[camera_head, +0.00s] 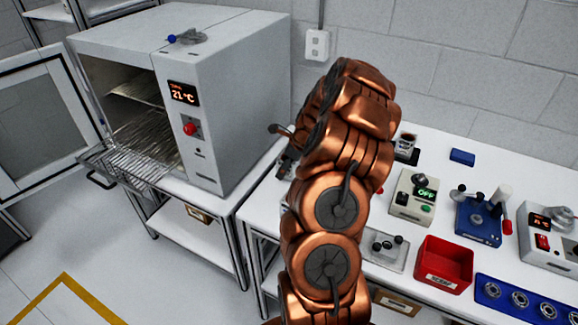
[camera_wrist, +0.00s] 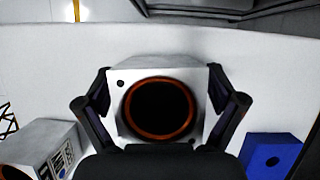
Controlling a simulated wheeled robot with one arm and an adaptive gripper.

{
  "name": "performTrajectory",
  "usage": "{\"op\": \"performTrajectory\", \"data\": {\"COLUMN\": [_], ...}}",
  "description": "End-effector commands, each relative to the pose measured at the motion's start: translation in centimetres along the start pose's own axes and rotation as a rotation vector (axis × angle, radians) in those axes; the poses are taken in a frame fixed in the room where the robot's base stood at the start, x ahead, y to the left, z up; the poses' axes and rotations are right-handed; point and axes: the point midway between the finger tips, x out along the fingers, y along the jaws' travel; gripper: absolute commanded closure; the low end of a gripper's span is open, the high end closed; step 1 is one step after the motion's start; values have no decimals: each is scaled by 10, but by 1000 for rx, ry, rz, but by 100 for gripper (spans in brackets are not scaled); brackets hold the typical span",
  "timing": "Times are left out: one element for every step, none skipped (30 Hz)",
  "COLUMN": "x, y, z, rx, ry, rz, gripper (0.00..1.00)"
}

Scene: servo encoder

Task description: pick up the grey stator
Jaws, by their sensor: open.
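The grey stator (camera_wrist: 150,66) shows in the wrist view as a square, light grey block with a large dark round bore. A copper-coloured ring lines the bore, and small dark holes sit near the corners. It rests on the white table. My gripper (camera_wrist: 160,84) is open, with one dark finger at the left side of the block and one at the right. I cannot tell whether the fingers touch it. My gripper's dark body covers the block's near edge. In the head view my copper arm hides the stator and most of the gripper.
A blue block (camera_wrist: 272,156) lies at the right in the wrist view, and a grey box with a panel (camera_wrist: 45,148) at the left. The head view shows an open oven (camera_head: 235,110), a red bin (camera_head: 444,264), a blue bearing tray (camera_head: 505,315) and bench devices.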

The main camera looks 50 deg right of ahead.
Motion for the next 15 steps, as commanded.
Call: {"op": "performTrajectory", "data": {"x": [0,0,0,0,0,0,0,0,0,0,0,0,0,0,0], "y": [0,0,0,0,0,0,0,0,0,0,0,0,0,0,0], "z": [0,0,0,0,0,0,0,0,0,0,0,0,0,0,0], "rx": [0,0,0,0,0,0,0,0,0,0,0,0,0,0,0], "ry": [0,0,0,0,0,0,0,0,0,0,0,0,0,0,1], "rz": [0,0,0,0,0,0,1,1,1,1,1,1,1,1,1], "gripper": [6,6,9,12,16,20,23,26,30,33,36,41,44,47,51]}}
